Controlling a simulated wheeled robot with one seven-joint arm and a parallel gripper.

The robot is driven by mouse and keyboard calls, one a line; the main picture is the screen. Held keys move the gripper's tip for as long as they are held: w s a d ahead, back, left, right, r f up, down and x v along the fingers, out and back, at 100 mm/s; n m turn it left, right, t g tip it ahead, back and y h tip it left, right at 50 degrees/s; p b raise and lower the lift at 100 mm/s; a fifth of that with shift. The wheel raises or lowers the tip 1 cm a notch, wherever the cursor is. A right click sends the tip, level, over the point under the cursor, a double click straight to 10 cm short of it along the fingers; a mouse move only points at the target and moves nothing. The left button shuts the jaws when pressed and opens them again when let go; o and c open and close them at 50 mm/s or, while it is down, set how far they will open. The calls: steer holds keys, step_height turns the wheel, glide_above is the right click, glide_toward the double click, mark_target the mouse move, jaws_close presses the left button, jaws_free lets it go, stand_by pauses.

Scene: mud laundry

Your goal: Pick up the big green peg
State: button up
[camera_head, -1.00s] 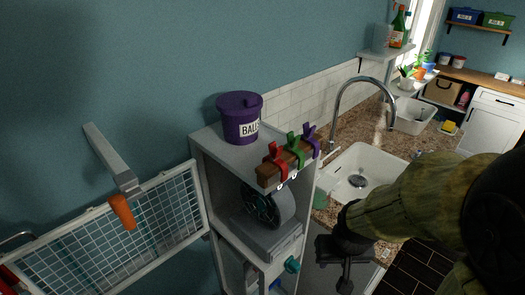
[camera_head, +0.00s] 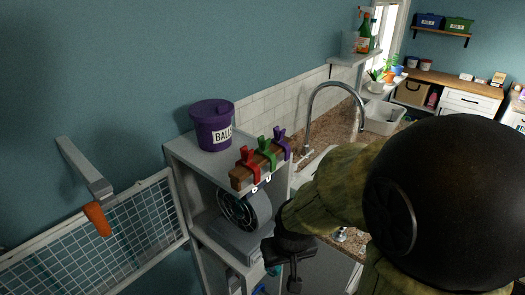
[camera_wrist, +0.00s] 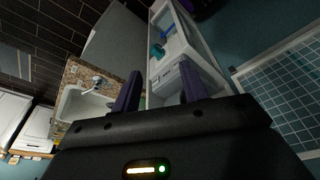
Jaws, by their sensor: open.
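The green peg (camera_head: 267,153) is clipped upright on a brown wooden block (camera_head: 238,180) at the front right edge of a grey shelf unit's top. It stands between a red peg (camera_head: 249,163) and a purple peg (camera_head: 283,143). My gripper (camera_head: 284,262) is in front of the shelf unit, lower than the pegs and apart from them. It also shows in the wrist view (camera_wrist: 161,84), where its two fingers are apart with nothing between them. No peg shows in the wrist view.
A purple "BALLS" bucket (camera_head: 212,128) stands on the shelf top (camera_head: 185,150) behind the block. A fan-like round thing (camera_head: 240,210) sits on the shelf below. A wire rack (camera_head: 100,240) is at left. A sink tap (camera_head: 338,88) stands at right, with the counter partly hidden by my arm.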

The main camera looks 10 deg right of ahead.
steer(key=w+d+r+n+t, duration=0.1)
steer(key=w+d+r+t, duration=0.8)
steer(key=w+d, duration=0.3)
steer(key=s+a+r+n+t+y, duration=0.2)
steer(key=s+r+n+y, duration=0.2)
steer(key=r+y, duration=0.6)
steer(key=shift+s+a+n+t+y+b, duration=0.25)
steer(key=shift+n+t+b, duration=0.2)
steer(key=shift+n, duration=0.65)
steer(key=shift+w+r, duration=0.15)
